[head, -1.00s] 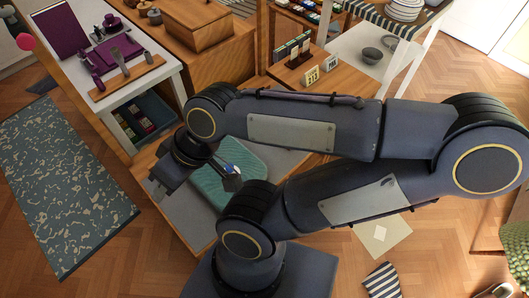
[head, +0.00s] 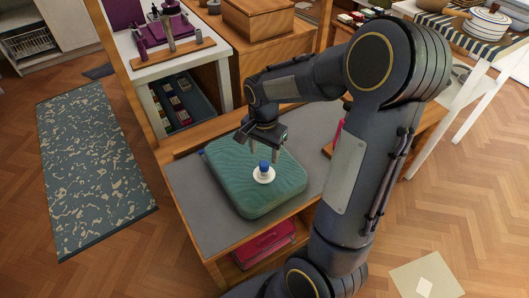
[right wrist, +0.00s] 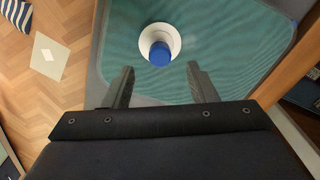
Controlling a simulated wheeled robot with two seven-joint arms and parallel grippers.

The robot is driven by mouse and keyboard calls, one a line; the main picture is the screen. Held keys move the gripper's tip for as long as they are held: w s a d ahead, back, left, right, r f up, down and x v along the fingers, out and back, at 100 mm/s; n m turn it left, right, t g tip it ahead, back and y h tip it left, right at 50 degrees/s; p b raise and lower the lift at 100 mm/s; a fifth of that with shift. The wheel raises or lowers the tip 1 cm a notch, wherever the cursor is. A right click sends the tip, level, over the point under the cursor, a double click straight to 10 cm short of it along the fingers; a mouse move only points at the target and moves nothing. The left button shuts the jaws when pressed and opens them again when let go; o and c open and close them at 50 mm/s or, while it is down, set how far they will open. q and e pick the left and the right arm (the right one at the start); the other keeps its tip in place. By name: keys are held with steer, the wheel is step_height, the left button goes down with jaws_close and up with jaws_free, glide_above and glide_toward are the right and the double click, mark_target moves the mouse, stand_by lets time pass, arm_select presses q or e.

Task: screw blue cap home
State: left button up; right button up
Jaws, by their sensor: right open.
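The blue cap (head: 264,165) sits at the centre of a round white fitting (head: 264,177) on a teal bag (head: 232,188) that lies flat on the grey desk top. In the right wrist view the blue cap (right wrist: 160,54) and its white ring (right wrist: 172,36) show ahead of the fingertips, near the middle. My right gripper (head: 264,154) is over the bag just beyond the cap; its two fingers (right wrist: 163,72) are spread and empty, apart from the cap. How far the cap is screwed in cannot be told. My left gripper is in neither view.
The grey desk top (head: 190,205) is free left of the bag. A red object (head: 262,243) lies on the shelf below. A white table (head: 150,68) with purple things stands behind left, with a blue bin (head: 185,104) under it. A wooden box (head: 258,18) is at the back.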

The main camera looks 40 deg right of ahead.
mark_target(264, 163)
step_height(264, 163, down, 6)
steer(key=shift+f+b, duration=0.15)
steer(key=shift+b, duration=0.6)
steer(key=c, duration=1)
steer(key=shift+m, duration=1.8)
steer(key=shift+a+m+p, duration=0.1)
steer(key=shift+m+p, duration=0.45)
steer(key=shift+m, duration=1.15)
